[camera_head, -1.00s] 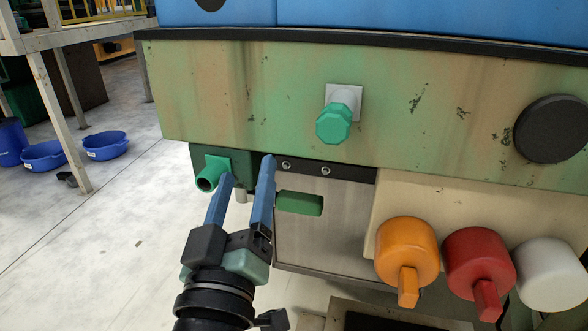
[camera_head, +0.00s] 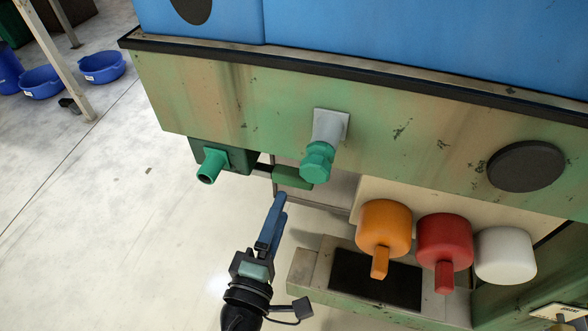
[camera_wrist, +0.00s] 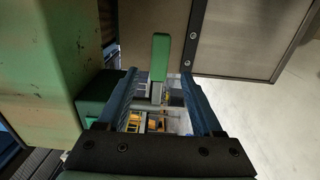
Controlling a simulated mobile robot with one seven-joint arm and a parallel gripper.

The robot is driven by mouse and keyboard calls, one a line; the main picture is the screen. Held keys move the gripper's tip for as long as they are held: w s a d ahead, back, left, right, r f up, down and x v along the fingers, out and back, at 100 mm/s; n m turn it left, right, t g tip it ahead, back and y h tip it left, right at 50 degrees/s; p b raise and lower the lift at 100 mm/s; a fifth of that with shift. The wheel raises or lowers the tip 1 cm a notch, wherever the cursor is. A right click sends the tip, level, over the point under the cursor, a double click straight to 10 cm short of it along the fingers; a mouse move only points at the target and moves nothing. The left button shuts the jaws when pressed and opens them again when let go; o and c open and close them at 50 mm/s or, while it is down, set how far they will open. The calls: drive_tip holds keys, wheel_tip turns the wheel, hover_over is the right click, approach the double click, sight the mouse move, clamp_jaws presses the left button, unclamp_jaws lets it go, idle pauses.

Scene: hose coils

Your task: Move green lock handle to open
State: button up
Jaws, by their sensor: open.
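A green bar-shaped handle (camera_head: 292,177), which I take for the lock handle, sits below the green panel, beside a dark green box (camera_head: 238,157). In the wrist view the handle (camera_wrist: 160,57) stands upright in the picture, ahead of the gap between my fingers. My gripper (camera_head: 281,205) is open and empty, just below the handle in the head view, and appears apart from it. The wrist view also shows my gripper (camera_wrist: 158,76) with its two blue fingers spread. The exact depth between fingers and handle cannot be told.
A teal spout (camera_head: 212,165) sticks out left of the handle, and a teal octagonal knob (camera_head: 317,160) above right. Orange (camera_head: 384,226), red (camera_head: 445,240) and white (camera_head: 505,254) knobs stand to the right. The floor at left is open, with blue tubs (camera_head: 102,66) behind.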

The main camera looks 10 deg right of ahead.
sight(291, 183)
drive_tip(key=x, duration=0.9)
clamp_jaws()
idle(1.2)
